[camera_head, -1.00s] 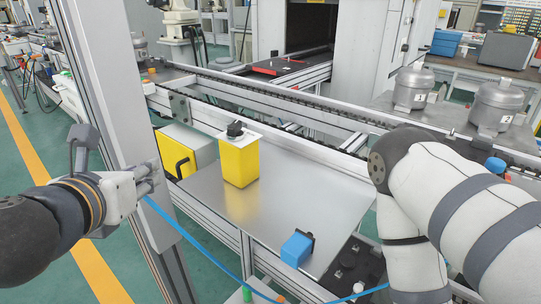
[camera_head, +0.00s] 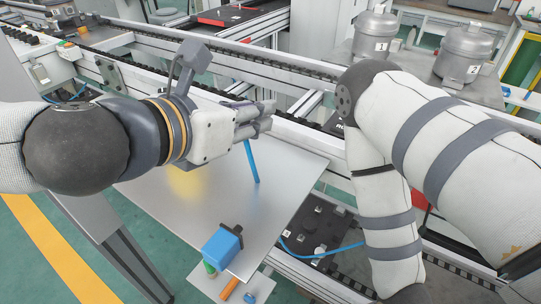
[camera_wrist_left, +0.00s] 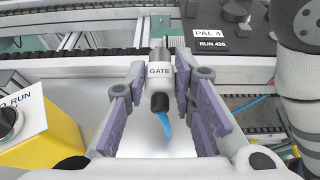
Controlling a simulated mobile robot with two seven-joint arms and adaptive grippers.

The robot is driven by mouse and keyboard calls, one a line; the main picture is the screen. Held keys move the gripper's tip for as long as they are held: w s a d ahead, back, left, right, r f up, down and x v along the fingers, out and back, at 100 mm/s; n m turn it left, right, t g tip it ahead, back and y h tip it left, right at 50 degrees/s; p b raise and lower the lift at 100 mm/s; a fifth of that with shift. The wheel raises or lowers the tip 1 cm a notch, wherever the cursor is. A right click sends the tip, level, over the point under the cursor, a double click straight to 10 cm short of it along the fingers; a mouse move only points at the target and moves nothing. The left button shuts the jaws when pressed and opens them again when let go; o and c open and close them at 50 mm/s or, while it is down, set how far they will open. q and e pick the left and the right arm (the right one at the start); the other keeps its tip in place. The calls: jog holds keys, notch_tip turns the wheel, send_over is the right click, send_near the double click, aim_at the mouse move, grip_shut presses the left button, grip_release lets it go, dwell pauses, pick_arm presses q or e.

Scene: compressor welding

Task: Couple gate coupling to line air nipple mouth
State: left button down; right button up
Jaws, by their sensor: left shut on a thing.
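My left gripper (camera_head: 264,117) is shut on the gate coupling, a light grey piece marked GATE with a dark lower end. In the left wrist view the coupling (camera_wrist_left: 160,72) sits between the two purple-padded fingers (camera_wrist_left: 160,95), its metal nose pointing up the picture towards the rail. A blue hose (camera_head: 251,162) hangs from it; it also shows in the wrist view (camera_wrist_left: 165,125). The gripper is above the metal plate, near the rail. In the head view the fingers mostly hide the coupling. I cannot pick out the line air nipple. My right gripper is out of view.
The metal plate (camera_head: 285,165) carries a blue block (camera_head: 222,248) near its front edge. A yellow box (camera_wrist_left: 48,140) stands left in the wrist view. A conveyor rail (camera_head: 240,62) runs behind. A dark pallet (camera_wrist_left: 225,25) is marked PAL 4. Compressors (camera_head: 463,53) stand far right.

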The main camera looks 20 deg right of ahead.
aim_at(253, 176)
pick_arm(q)
notch_tip(253, 176, down, 10)
jog(key=shift+r+b, duration=0.2)
jog(key=shift+b, duration=0.25)
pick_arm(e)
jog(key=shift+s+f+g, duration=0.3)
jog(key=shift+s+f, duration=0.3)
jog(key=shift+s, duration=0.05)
pick_arm(q)
jog(key=shift+f, duration=0.2)
jog(key=c, duration=1.3)
grip_release()
jog(key=shift+c, duration=0.2)
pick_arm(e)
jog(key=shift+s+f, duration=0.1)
